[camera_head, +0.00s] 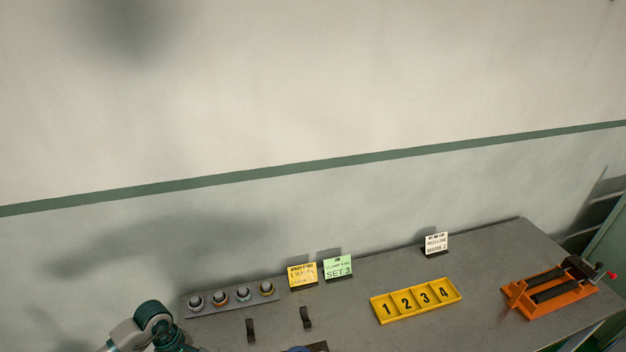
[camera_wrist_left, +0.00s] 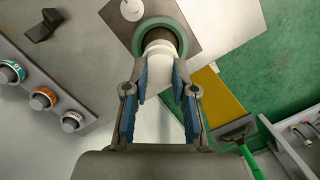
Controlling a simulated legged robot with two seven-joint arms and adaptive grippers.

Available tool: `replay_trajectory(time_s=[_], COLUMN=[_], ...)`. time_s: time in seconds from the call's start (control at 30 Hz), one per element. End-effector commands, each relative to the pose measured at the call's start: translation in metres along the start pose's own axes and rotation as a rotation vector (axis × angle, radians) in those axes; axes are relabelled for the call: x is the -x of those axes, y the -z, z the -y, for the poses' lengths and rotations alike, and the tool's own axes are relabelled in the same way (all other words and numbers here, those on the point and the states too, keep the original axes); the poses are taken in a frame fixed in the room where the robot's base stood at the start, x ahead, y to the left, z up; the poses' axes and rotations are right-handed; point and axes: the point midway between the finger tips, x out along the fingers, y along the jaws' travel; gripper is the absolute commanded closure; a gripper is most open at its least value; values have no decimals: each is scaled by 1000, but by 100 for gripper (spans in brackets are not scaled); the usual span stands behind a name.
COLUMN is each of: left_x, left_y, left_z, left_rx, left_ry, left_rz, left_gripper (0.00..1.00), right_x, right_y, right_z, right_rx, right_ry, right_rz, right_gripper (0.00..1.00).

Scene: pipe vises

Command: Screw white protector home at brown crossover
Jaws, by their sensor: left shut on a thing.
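In the left wrist view, the white protector (camera_wrist_left: 159,50) is between the fingertips of my left gripper (camera_wrist_left: 160,68), which is shut on it. Just beyond the protector a short brown band (camera_wrist_left: 158,34), which looks like the brown crossover, shows inside a green ring (camera_wrist_left: 181,38). The protector appears lined up with the brown part and close against it; whether the threads are engaged cannot be seen. In the head view my left arm comes in at the bottom left, and its gripper is out of frame. My right gripper is in neither view.
A grey rack (camera_head: 232,299) with several ringed white-topped pieces lies at the bench's left. Yellow (camera_head: 302,275) and green (camera_head: 338,267) cards, a white card (camera_head: 436,243), a yellow numbered tray (camera_head: 416,300) and an orange vise (camera_head: 550,292) stand rightward. Black hooks (camera_head: 306,317) are in front.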

Motion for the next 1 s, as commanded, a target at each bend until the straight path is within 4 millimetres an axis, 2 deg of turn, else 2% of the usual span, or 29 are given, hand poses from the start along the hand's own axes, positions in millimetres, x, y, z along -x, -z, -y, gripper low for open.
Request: replay_trajectory(time_s=[0.4,0.73,1.0], left_x=[-2,-5,-1], left_y=[1,1,0], left_z=[0,-2,-2], left_rx=[-46,-363,-446], left_ry=[11,70,88], left_rz=[1,1,2], left_gripper=[100,100,100], right_x=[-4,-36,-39], right_y=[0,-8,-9], right_z=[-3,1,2], right_rx=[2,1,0], right_ry=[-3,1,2], right_rz=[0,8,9], right_gripper=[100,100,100])
